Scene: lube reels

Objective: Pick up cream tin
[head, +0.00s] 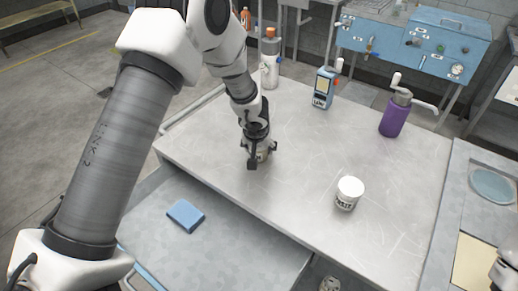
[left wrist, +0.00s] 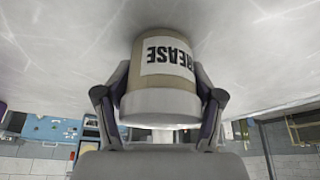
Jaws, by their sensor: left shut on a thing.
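The cream tin (left wrist: 165,75) has a pale lid and a white label reading "REASE" in the visible part, upside down in the left wrist view. My left gripper (left wrist: 160,105) is shut on it, with one finger on each side. In the head view my left gripper (head: 260,157) points down at the left part of the grey table (head: 300,150). It mostly hides the tin there. The tin is at or very near the tabletop; I cannot tell if it touches. My right gripper is not in view.
A white-lidded tin (head: 348,193) stands to the right on the table. A blue block (head: 185,215) lies on the lower surface at left. The table's middle is clear.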

